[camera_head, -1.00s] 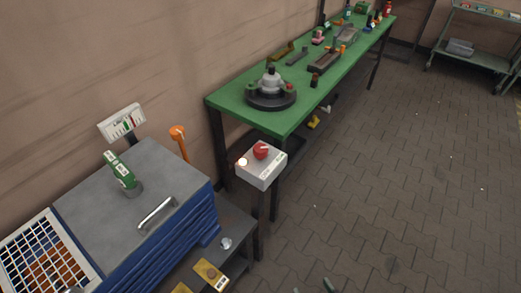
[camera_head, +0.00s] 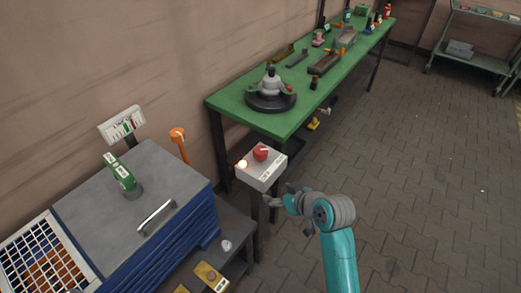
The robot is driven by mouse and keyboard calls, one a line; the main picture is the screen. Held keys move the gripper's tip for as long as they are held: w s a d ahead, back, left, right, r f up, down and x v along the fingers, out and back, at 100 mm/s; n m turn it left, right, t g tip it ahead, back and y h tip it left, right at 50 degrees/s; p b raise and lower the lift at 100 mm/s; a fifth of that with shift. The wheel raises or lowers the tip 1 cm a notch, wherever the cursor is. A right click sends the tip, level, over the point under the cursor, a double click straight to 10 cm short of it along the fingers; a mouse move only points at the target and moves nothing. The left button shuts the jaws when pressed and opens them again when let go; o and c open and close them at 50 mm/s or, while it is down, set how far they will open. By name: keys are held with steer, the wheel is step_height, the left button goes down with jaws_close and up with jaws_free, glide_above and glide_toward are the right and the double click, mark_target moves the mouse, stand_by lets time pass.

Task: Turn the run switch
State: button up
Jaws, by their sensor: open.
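The run switch is a red rotary knob (camera_head: 261,153) with a pale pointer, on top of a light grey control box (camera_head: 262,172) on a post. A small glowing lamp (camera_head: 242,164) sits to the left of the knob on the same box. My gripper (camera_head: 268,201) is at the end of my teal and grey arm, in front of and below the box's right side. It is open and empty, apart from the knob. The fingers are small in the picture and their exact gap is hard to see.
A green workbench (camera_head: 230,101) with several tools and a round dark fixture (camera_head: 270,101) stands behind the box. A blue cabinet (camera_head: 170,245) with a grey top and handle (camera_head: 157,217) stands at the left. The paved floor (camera_head: 430,180) at the right is clear.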

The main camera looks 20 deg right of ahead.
mark_target(261, 150)
steer(key=w+d+r+n+g+y, duration=0.1)
steer(key=w+r+n, duration=0.1)
steer(key=w+r, duration=0.35)
steer(key=w+d+r+n+g, duration=0.1)
steer(key=w+d+r, duration=0.1)
steer(key=r, duration=0.6)
steer(key=x, duration=1.1)
steer(key=shift+s+a+f, duration=0.1)
steer(key=shift+s+a, duration=0.1)
steer(key=shift+a, duration=0.1)
steer(key=c, duration=1.2)
